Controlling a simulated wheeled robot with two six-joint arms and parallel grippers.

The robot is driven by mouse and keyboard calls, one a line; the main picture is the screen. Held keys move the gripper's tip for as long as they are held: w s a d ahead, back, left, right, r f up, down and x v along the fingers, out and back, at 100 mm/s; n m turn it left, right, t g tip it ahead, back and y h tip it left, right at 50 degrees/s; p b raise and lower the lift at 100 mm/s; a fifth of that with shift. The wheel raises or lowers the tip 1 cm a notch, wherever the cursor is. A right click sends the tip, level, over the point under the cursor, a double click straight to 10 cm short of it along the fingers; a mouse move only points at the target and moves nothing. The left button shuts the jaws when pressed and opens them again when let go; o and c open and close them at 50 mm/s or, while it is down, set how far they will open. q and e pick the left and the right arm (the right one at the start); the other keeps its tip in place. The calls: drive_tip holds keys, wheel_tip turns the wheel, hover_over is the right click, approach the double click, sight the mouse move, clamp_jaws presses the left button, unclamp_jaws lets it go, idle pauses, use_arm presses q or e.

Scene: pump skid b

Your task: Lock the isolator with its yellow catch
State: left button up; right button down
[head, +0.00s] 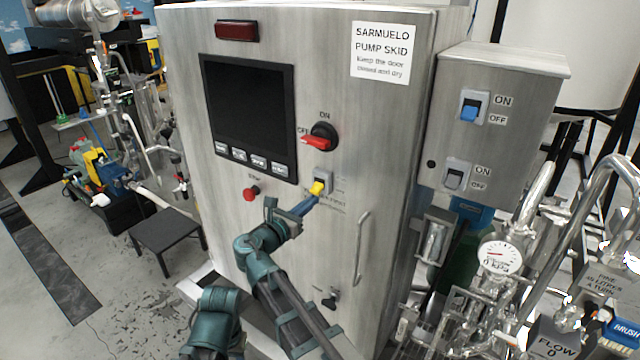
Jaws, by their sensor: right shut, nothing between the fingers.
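The isolator (323,135) is a black rotary switch with a red handle on the steel cabinet door. Its handle points left, towards the OFF label; ON is printed above it. The yellow catch (318,188) sits below the isolator on a small pale plate. My right gripper (306,204) is shut and empty, its blue fingertips just below and left of the yellow catch. I cannot tell whether the tips touch the catch. The fingers and wrist cover part of the door and of the print below the catch. My left gripper is not in view.
A red stop button (251,193) is left of the catch, and a dark screen (248,118) is above it. A door handle (361,248) stands out at lower right. A side box with a blue switch (470,107) and a grey switch (454,179) is on the right.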

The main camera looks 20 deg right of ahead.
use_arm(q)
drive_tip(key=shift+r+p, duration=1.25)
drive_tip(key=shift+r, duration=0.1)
use_arm(e)
drive_tip(key=shift+r, duration=1.35)
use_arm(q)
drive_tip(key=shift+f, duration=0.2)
use_arm(e)
drive_tip(key=shift+f, duration=0.2)
use_arm(q)
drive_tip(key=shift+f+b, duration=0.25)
drive_tip(key=shift+b, duration=0.2)
use_arm(e)
drive_tip(key=shift+f, duration=0.25)
